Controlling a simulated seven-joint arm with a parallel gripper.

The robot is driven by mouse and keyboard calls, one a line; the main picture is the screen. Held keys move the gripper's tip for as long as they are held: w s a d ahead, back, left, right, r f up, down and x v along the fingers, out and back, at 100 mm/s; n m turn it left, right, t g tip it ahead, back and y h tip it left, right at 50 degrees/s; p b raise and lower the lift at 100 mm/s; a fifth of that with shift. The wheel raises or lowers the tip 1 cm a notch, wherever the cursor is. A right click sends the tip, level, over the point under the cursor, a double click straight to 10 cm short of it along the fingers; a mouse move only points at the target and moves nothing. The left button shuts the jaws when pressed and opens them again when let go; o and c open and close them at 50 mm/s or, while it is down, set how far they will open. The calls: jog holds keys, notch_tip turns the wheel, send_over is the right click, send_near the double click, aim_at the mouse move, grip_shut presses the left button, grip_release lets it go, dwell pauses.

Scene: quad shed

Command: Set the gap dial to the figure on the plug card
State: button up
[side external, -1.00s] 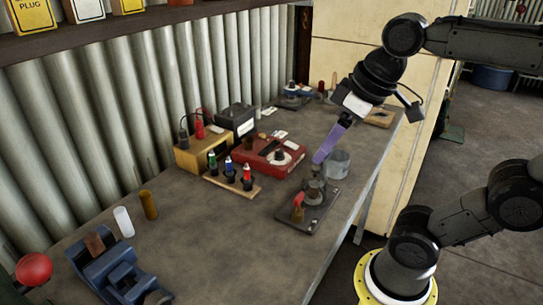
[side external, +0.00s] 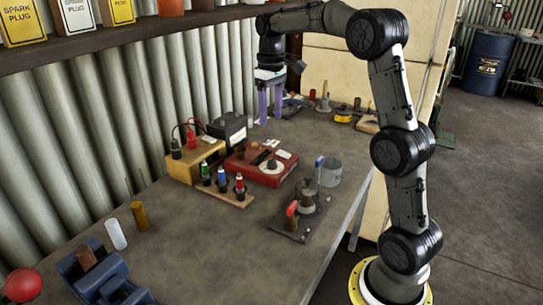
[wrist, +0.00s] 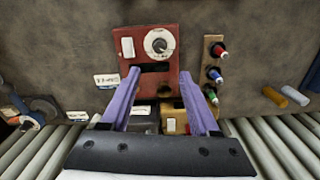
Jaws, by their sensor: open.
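The red box (side external: 262,165) on the bench carries a round pale dial (side external: 272,165) with a dark knob. In the wrist view the dial (wrist: 159,42) is at the box's far end, its figures too small to read. A white card with dark marks (wrist: 107,80) lies beside the box, and another (wrist: 78,115) lies further left; I cannot read either or tell which is the plug card. My gripper (side external: 270,118) is open and empty, pointing down above the area behind the box. In the wrist view its purple fingers (wrist: 159,73) frame the box's near end.
A wooden rack (side external: 230,193) holds green, blue and red-topped plugs. A yellow box (side external: 196,163) and black box (side external: 224,128) stand behind it.

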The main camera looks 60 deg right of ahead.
aim_at(272, 159)
notch_tip(272, 159, down, 14)
jog(key=shift+s+r, duration=0.1)
jog(key=shift+r, duration=0.1)
dwell(0.4)
grip_shut()
